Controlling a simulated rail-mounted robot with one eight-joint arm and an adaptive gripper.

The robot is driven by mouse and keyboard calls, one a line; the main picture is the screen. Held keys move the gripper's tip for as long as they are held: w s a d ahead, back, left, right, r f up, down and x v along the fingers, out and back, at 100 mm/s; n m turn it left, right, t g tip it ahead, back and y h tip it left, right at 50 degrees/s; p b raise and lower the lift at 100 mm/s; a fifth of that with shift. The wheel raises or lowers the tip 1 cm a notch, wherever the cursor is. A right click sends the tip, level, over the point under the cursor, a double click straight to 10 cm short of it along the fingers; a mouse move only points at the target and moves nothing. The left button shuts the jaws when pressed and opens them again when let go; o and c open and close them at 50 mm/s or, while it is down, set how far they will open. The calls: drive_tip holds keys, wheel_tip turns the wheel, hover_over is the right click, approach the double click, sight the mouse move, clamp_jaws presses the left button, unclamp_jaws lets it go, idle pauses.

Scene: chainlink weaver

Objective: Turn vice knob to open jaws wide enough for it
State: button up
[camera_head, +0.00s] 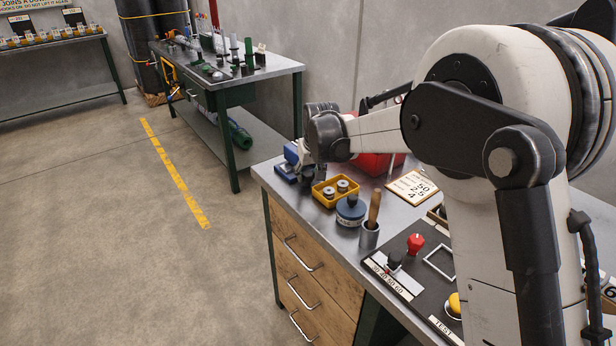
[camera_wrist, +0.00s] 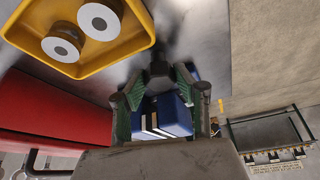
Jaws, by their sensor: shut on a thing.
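The blue vice (camera_head: 285,172) sits at the far left corner of the workbench, partly hidden by my gripper (camera_head: 312,174). In the wrist view the blue vice body (camera_wrist: 182,122) shows between my gripper's fingers (camera_wrist: 160,82), with pale jaw faces and a narrow dark gap between them. A dark knob (camera_wrist: 160,70) lies between the fingertips, and my gripper is shut on it. The knob is hidden in the head view. How far it is turned cannot be told.
Close beside the vice is a yellow tray (camera_head: 319,198) with two metal rolls. A red box (camera_head: 372,166) stands behind. A blue round tin (camera_head: 350,209) and a cup with a wooden-handled tool (camera_head: 370,235) stand nearer. Open floor lies left of the bench.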

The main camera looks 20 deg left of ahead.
drive_tip(key=n+g, duration=0.1)
drive_tip(key=n, duration=0.2)
drive_tip(key=n+g+y+b, duration=0.1)
drive_tip(key=n, duration=0.2)
drive_tip(key=shift+w, duration=0.15)
drive_tip(key=n+g, duration=0.1)
drive_tip(key=n, duration=0.2)
drive_tip(key=n+g, duration=0.1)
drive_tip(key=n, duration=0.2)
drive_tip(key=shift+y, duration=0.3)
drive_tip(key=o, duration=0.8)
drive_tip(key=shift+o, duration=0.2)
drive_tip(key=shift+d, duration=0.1)
drive_tip(key=v, duration=1.2)
drive_tip(key=shift+w+d, duration=0.1)
drive_tip(key=shift+w, duration=0.05)
